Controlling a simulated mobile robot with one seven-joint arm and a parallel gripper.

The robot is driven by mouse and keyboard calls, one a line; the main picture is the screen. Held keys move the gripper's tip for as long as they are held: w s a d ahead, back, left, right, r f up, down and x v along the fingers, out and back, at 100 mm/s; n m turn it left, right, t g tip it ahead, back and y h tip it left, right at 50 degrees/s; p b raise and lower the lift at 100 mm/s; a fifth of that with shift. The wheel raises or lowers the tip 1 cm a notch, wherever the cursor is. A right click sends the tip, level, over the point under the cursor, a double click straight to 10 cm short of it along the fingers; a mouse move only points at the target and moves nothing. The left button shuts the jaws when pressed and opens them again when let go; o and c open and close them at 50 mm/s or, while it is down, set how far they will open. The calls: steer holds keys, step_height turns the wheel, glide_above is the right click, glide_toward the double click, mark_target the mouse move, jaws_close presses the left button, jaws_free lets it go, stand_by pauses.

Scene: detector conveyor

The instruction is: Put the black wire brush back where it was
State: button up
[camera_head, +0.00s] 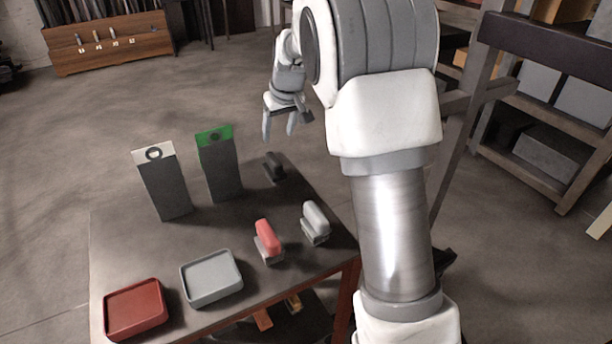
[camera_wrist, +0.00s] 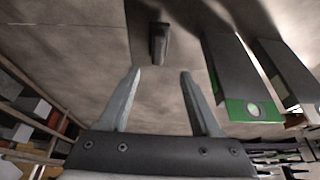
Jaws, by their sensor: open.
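The black wire brush (camera_head: 274,167) lies on the dark table near its far right corner, just right of the box with the green top. It also shows in the wrist view (camera_wrist: 158,44), beyond my fingertips and roughly midway between them. My gripper (camera_head: 279,128) is open and empty, raised above and beyond the far end of the table. In the wrist view, my gripper (camera_wrist: 161,76) has both fingers spread, with nothing between them and a gap to the brush.
A green-topped box (camera_head: 222,170) and a white-topped box (camera_head: 165,187) stand upright on the table. A red-handled brush (camera_head: 267,238) and a grey-handled brush (camera_head: 315,220) sit nearer. A red tray (camera_head: 136,307) and a grey tray (camera_head: 211,278) are at the front. Shelves stand at right.

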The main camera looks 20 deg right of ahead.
steer(key=s+r, duration=0.8)
steer(key=s, duration=0.3)
steer(key=s+m+t+h, duration=0.1)
steer(key=s+m, duration=0.1)
steer(key=s, duration=2.4)
steer(key=shift+a+f, duration=0.35)
steer(key=shift+a, duration=0.05)
steer(key=shift+s+r, duration=0.1)
step_height(320, 180, up, 7)
steer(key=p, duration=0.6)
steer(key=shift+f+p, duration=0.2)
steer(key=shift+p, duration=0.15)
